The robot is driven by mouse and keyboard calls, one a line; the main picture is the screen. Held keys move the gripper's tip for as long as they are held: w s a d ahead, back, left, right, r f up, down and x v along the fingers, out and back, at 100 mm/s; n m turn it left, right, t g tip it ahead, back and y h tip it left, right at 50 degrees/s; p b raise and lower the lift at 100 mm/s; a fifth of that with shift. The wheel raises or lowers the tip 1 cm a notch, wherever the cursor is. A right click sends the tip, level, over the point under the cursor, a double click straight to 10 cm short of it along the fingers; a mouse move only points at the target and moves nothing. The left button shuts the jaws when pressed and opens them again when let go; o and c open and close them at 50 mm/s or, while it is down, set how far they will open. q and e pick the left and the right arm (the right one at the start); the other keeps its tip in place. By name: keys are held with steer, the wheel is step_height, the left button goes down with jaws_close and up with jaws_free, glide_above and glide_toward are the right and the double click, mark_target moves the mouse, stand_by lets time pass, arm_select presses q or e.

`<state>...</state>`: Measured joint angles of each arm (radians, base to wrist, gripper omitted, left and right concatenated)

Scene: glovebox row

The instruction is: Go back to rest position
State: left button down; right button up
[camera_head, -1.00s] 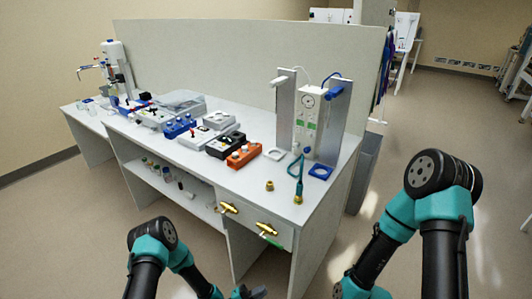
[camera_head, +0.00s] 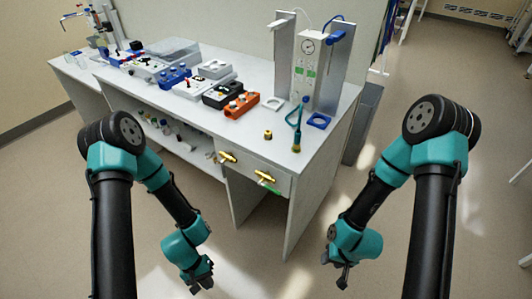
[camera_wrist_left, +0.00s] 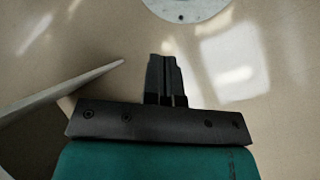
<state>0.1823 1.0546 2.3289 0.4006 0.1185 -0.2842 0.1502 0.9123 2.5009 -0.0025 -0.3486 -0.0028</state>
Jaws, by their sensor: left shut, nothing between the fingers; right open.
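My left gripper (camera_head: 202,284) hangs low over the floor in front of the bench, at the lower middle of the head view. In the left wrist view its two fingers (camera_wrist_left: 165,75) are together with nothing between them. My right gripper (camera_head: 342,280) hangs low over the floor, right of the bench's near corner. It is small in the head view and its fingers are open and empty. Both grippers are clear of the bench and point downward.
The white bench (camera_head: 285,155) holds a row of devices, with an orange box (camera_head: 242,105) and a gauge panel (camera_head: 307,65) at its near end. Brass handles (camera_head: 228,158) stick out from its front. The floor (camera_head: 255,270) between my grippers is clear.

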arm_select(q)
steer(key=w+a+r+m+t+y, duration=0.1)
steer(key=w+a+r+t, duration=0.1)
steer(key=w, duration=0.4)
steer(key=r+t, duration=0.1)
steer(key=t, duration=0.1)
steer(key=shift+a+r+t, duration=0.3)
steer(key=shift+a+t, duration=0.05)
steer(key=shift+t, duration=0.05)
